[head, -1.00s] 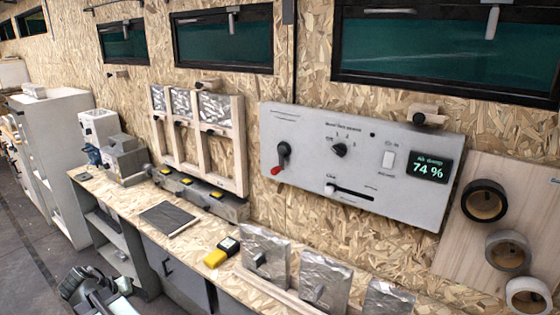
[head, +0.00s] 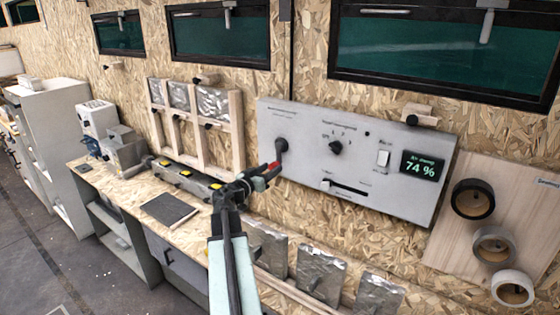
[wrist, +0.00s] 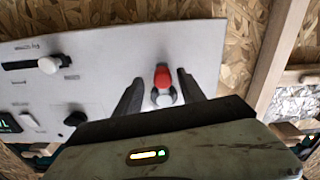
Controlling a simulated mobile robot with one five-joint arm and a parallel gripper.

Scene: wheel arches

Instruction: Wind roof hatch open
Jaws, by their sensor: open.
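A pale grey control panel (head: 300,180) is fixed to the chipboard wall. At its left end is a dark crank (head: 282,147) with a red grip (head: 272,170) pointing down and left. My gripper (head: 262,178) is at this grip, with its jaws open. In the wrist view the red grip (wrist: 162,76) shows between the two dark fingers, with a gap on either side. I cannot tell how deep it sits between them. The panel's small labels are unreadable, and I cannot identify a roof hatch.
The panel also carries a rotary knob (head: 335,148), a slider (head: 345,187), a white switch (head: 383,158) and a display (head: 422,165) reading 74 %. Below is a workbench with a dark mat (head: 169,209) and foil-covered blocks (head: 320,272). Rings (head: 473,199) hang at right.

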